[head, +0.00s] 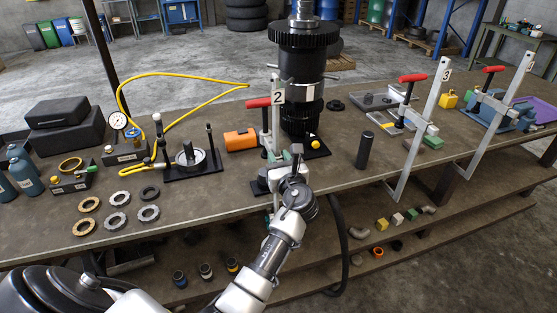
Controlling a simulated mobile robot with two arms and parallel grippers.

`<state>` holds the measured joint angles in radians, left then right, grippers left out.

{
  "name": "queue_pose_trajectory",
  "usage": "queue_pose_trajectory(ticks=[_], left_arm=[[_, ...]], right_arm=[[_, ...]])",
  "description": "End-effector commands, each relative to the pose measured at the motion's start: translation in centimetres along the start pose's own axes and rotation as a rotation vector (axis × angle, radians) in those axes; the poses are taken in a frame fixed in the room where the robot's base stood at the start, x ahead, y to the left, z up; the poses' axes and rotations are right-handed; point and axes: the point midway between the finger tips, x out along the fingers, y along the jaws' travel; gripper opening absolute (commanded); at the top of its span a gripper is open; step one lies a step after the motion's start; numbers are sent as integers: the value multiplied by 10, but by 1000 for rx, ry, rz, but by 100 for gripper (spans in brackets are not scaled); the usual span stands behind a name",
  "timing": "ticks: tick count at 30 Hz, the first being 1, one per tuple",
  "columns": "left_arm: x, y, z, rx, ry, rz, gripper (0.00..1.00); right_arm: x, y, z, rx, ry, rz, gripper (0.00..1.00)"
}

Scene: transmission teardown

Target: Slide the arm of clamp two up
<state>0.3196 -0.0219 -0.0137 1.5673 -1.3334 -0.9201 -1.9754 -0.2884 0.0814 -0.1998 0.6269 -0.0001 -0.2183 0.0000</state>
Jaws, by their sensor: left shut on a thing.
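Clamp two (275,122), marked with a white "2" label, stands upright at the front edge of the workbench, just left of the black transmission shaft stack. Its red handle (258,103) points left, near the top of the bar. My left gripper (294,158) reaches in from below, in front of the clamp's lower part. It is shut on the arm of clamp two, though the gripper hides most of the contact. My right gripper is out of view.
The transmission stack (301,75) with its large gear stands close behind clamp two. Clamp three (425,120) is on the bench's right part. Rings (117,199) lie at left.

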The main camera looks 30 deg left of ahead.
Motion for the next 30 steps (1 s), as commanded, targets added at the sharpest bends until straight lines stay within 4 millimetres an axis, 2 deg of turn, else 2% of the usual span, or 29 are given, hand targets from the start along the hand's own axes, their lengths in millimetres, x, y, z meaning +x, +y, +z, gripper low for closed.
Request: queue_pose_trajectory(ticks=[1, 5, 10, 16, 20, 30], left_arm=[[2, 0, 8, -5, -18, -1, 29], [1, 0, 6, -3, -13, 0, 49], [1, 0, 4, -2, -8, 0, 49], [-6, 0, 1, -1, -5, -2, 49], [-26, 0, -1, -4, -4, -2, 49], [-90, 0, 0, -5, -6, -1, 49]], right_arm=[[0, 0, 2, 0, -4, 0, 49], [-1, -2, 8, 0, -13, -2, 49], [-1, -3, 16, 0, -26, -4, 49], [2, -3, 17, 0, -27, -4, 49], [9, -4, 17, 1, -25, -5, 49], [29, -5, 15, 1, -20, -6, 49]])
